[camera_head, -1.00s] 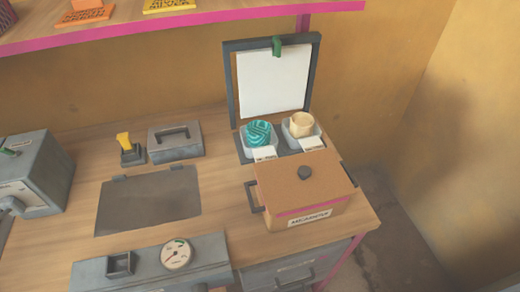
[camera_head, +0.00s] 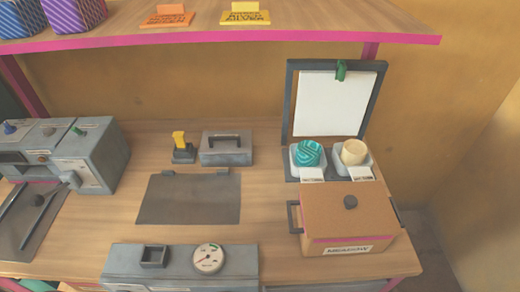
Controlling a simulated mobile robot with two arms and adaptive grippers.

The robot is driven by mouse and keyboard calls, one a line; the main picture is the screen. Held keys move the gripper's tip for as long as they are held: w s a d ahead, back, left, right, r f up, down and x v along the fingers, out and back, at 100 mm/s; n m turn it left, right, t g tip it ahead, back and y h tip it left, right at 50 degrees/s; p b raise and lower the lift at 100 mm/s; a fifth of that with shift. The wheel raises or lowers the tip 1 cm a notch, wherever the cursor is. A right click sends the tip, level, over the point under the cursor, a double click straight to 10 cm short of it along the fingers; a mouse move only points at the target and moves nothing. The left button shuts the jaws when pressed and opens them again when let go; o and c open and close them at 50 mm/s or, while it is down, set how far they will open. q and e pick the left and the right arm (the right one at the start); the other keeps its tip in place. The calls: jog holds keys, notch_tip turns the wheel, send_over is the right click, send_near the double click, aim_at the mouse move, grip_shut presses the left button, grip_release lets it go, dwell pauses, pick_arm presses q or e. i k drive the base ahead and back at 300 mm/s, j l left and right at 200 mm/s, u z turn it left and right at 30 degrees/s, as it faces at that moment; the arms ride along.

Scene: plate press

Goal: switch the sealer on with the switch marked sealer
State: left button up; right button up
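A grey machine (camera_head: 105,150) stands at the left of the table. On its top I see a green switch (camera_head: 77,130), a small dark switch (camera_head: 48,130) and a blue knob (camera_head: 10,128). A pale label plate (camera_head: 90,172) and a lever-like handle (camera_head: 70,180) are on its front. The lettering is too small to read, so I cannot tell which switch is marked sealer. Neither of my grippers is in view.
A dark mat with tools (camera_head: 25,240) lies before the machine. A flat grey plate (camera_head: 190,200), a grey handled block (camera_head: 227,148), a yellow-handled stamp (camera_head: 181,147), a gauge (camera_head: 208,258) on a grey box and a lidded brown box (camera_head: 350,218) occupy the table. A shelf (camera_head: 220,38) hangs above.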

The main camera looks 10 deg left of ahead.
aim_at(80, 133)
jog(key=u, duration=2)
